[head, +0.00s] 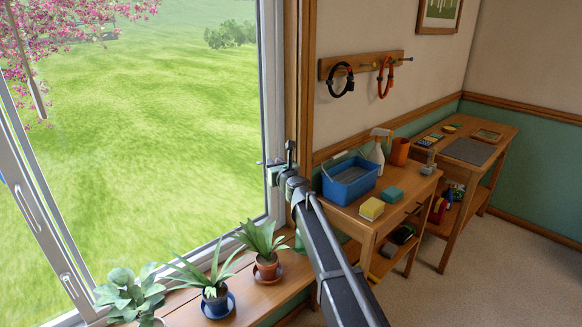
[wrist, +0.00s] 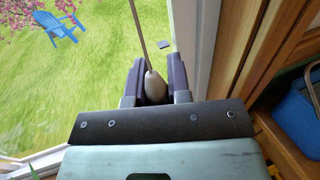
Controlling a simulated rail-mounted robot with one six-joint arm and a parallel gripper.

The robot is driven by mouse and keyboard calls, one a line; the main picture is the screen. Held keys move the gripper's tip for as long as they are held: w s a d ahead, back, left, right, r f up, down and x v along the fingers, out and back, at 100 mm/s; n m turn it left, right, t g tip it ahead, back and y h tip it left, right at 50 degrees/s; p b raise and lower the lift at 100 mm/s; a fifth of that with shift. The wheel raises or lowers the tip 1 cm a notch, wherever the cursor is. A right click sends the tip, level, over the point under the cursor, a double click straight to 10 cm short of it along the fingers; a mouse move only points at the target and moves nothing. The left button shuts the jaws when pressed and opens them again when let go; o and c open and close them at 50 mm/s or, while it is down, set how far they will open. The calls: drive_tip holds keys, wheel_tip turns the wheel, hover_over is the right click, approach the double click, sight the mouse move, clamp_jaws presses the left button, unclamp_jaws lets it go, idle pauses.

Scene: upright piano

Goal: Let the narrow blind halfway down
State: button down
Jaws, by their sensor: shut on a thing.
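My gripper (head: 278,168) is in front of the right edge of the window, beside the wooden window trim. In the wrist view, its two dark fingers (wrist: 155,82) are shut on a pale, teardrop-shaped cord pull (wrist: 155,89). A thin cord (wrist: 138,30) runs from the top of the pull up and slightly left, out of the picture. I cannot make out the pull or cord in the head view. The narrow blind itself is in neither view. The window pane (head: 150,130) shows uncovered in the visible part.
Several potted plants, one in a terracotta pot (head: 267,268), stand on the sill (head: 185,305) below. To the right, a wooden table (head: 365,222) holds a blue caddy (head: 349,181), a spray bottle (head: 377,150) and sponges (head: 371,208). A hook rail (head: 365,64) hangs above.

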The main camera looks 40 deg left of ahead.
drive_tip(key=shift+r+p, duration=1.25)
drive_tip(key=shift+r, duration=0.65)
wheel_tip(320, 180, up, 23)
drive_tip(key=p, duration=2.3)
drive_tip(key=w, duration=0.3)
drive_tip(key=w+f+b, duration=0.1)
drive_tip(key=w, duration=0.1)
drive_tip(key=shift+d+f, duration=0.1)
drive_tip(key=shift+d, duration=0.25)
drive_tip(key=c, duration=0.9)
unclamp_jaws()
